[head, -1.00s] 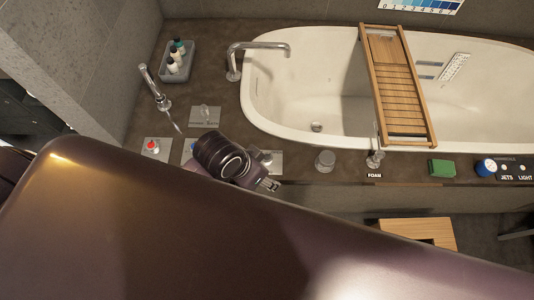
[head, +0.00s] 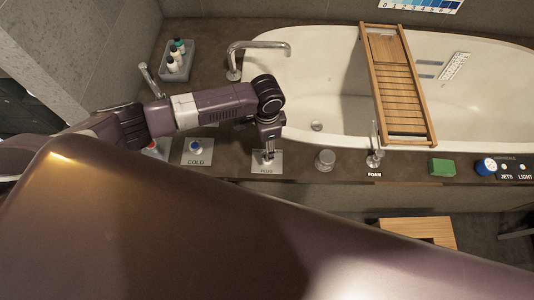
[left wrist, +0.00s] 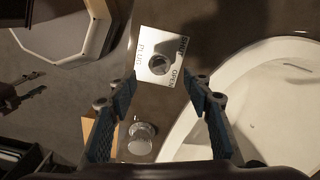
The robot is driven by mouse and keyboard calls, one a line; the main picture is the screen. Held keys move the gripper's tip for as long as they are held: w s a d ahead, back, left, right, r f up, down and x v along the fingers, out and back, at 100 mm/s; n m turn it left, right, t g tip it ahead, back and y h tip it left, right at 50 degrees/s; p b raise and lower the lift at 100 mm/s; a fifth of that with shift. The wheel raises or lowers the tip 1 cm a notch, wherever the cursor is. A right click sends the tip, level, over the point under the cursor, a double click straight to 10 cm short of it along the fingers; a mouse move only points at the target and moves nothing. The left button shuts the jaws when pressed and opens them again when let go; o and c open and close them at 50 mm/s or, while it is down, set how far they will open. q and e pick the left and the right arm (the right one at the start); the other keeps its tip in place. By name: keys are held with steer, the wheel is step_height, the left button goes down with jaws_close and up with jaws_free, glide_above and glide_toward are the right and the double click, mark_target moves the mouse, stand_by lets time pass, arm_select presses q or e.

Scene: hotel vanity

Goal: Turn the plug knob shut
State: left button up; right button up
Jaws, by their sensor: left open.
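The plug knob (left wrist: 159,64) is a small round metal knob on a pale square plate (left wrist: 145,45) marked PLUG, SHUT and OPEN. Its exact pointing direction is hard to tell. In the head view the plate (head: 259,169) lies on the brown tub deck, with the knob largely hidden. My left gripper (head: 268,150) points down over it. In the left wrist view the left gripper's open fingers (left wrist: 163,80) stand either side of the plate's lower part, empty. Contact with the knob cannot be told. A dark pronged shape at that view's left edge may be my right gripper (left wrist: 22,93).
The COLD plate (head: 197,158) is left of the plug plate; a silver knob (head: 325,160) is right of it. Further right are the FOAM spout (head: 374,158), a green block (head: 441,167) and a blue knob (head: 486,167). The white tub (head: 310,95) lies behind.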

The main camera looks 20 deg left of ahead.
arm_select(q)
step_height(320, 180, down, 7)
steer(key=shift+f, duration=0.15)
stand_by(0.4)
